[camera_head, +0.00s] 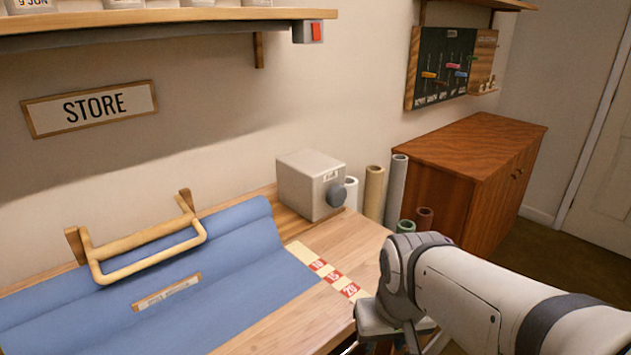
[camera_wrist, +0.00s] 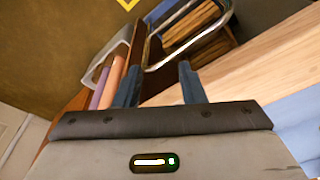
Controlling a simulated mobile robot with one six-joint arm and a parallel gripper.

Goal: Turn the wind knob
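The wind knob (camera_head: 337,195) is a dark round knob on the front face of a pale grey box (camera_head: 305,184) at the back of the wooden table. The box carries a small label above the knob. In the head view my gripper's grey body shows low, at the table's right edge, in front of the box and well apart from it; its fingertips are not clear there. In the wrist view my gripper (camera_wrist: 159,72) has its two blue-grey fingers spread apart, with nothing held between them. The knob does not show in the wrist view.
A blue cloth (camera_head: 215,285) with a wooden bar handle (camera_head: 150,240) covers the table's left. A numbered red-and-cream strip (camera_head: 333,276) lies beside it. Several rolls (camera_head: 374,193) stand right of the box, before a brown cabinet (camera_head: 470,150). A shelf (camera_head: 180,20) overhangs the table.

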